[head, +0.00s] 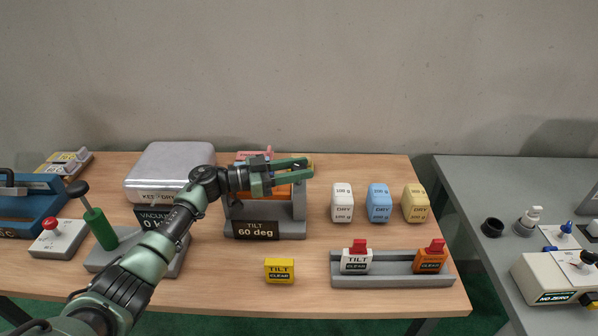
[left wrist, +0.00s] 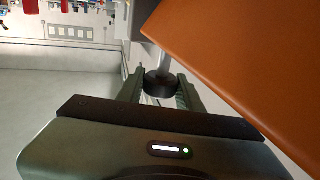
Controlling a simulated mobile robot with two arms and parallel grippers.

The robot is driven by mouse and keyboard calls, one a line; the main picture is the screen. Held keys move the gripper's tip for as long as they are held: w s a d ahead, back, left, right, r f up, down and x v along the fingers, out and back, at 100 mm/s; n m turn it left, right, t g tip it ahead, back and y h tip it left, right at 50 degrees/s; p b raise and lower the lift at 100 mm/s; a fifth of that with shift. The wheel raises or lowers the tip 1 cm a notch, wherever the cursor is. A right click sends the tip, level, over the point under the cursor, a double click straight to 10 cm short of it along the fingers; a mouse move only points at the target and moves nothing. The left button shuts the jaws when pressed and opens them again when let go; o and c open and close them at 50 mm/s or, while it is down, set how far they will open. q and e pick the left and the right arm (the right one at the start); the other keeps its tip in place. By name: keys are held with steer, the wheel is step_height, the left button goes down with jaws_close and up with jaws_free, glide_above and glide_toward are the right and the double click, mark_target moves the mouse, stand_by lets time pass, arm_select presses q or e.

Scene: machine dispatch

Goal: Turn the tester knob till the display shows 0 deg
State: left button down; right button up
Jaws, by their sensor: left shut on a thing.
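An orange block sits in the tester, partly hidden behind my left gripper (head: 306,169); a large orange face (left wrist: 245,65) fills the upper right of the left wrist view. In that view the dark round knob (left wrist: 158,88) on a grey shaft (left wrist: 161,58) is between my left fingers, which are shut on it. In the head view the fingers mostly hide the knob. My right gripper is not in view.
White, blue and yellow blocks (head: 378,203) stand right of the tester. A grey rack (head: 392,281) holds a white and an orange unit in front. A yellow TILT tag (head: 279,270) lies nearby. A silver-lidded box (head: 170,172) and a green-handled vacuum stand (head: 100,228) are left.

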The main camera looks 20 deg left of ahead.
arm_select(q)
steer(key=c, duration=1)
jaws_free()
steer(key=shift+o, duration=0.2)
steer(key=shift+a, duration=0.1)
steer(key=shift+s+a+f, duration=0.15)
steer(key=shift+s+a, duration=0.05)
steer(key=shift+a, duration=0.1)
steer(key=b+v, duration=0.2)
steer(key=v, duration=0.4)
steer(key=shift+s+a, duration=0.1)
steer(key=shift+a, duration=0.15)
steer(key=shift+s+a, duration=0.15)
